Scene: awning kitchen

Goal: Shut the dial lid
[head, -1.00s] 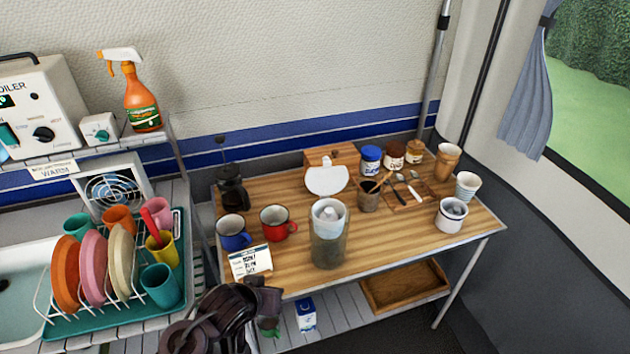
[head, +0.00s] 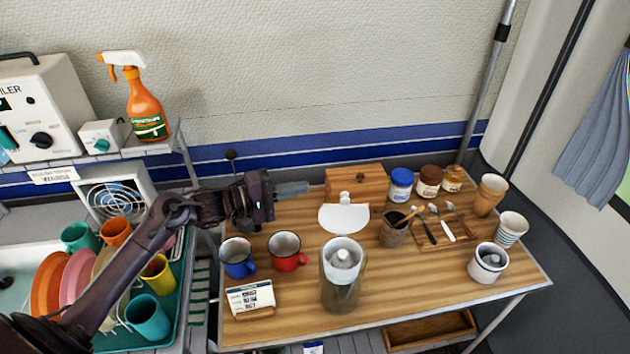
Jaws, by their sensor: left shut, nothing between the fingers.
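A wooden box (head: 357,184) stands at the back of the wooden table. A white rounded flap (head: 344,218) lies open in front of it, spread towards the table's front; it looks like the lid, though I see no dial marks. My left gripper (head: 303,187) reaches in from the left, just left of the box, apart from the flap. Its fingers are shut and empty, pointing right towards the box. My right gripper is not in view.
A blue mug (head: 238,258), a red mug (head: 287,251) and a clear canister (head: 342,278) stand in front. A utensil pot (head: 393,230) and jars (head: 401,184) stand to the right.

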